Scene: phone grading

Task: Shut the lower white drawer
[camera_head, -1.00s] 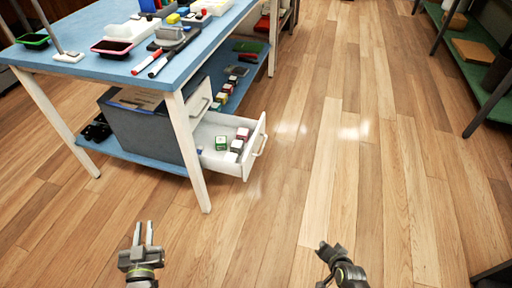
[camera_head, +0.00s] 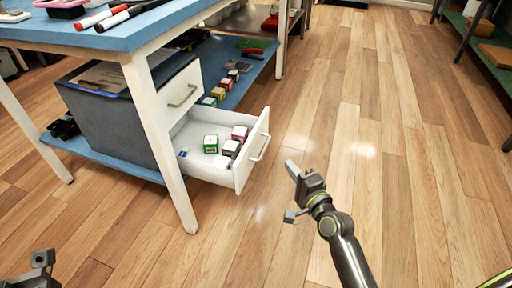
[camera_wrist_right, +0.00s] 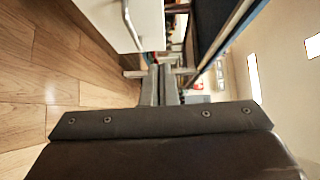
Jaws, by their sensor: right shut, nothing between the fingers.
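The lower white drawer (camera_head: 225,175) stands pulled out to the right from the cabinet under the blue table. Its front panel carries a metal handle (camera_head: 262,148). Several small boxes lie inside it, among them a green-and-white one (camera_head: 211,144) and a red-topped one (camera_head: 240,133). My right gripper (camera_head: 291,167) is shut and empty, right of the drawer front and apart from it in the head view. In the right wrist view its fingers (camera_wrist_right: 163,70) are together, with a white panel and handle (camera_wrist_right: 131,22) above left. My left gripper (camera_head: 40,262) is partly cut off at bottom left.
The upper white drawer (camera_head: 182,92) looks shut above the open one. A white table leg (camera_head: 168,150) stands just left of the open drawer. Wooden floor (camera_head: 340,120) is free to the right. A green shelf (camera_head: 480,45) stands far right.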

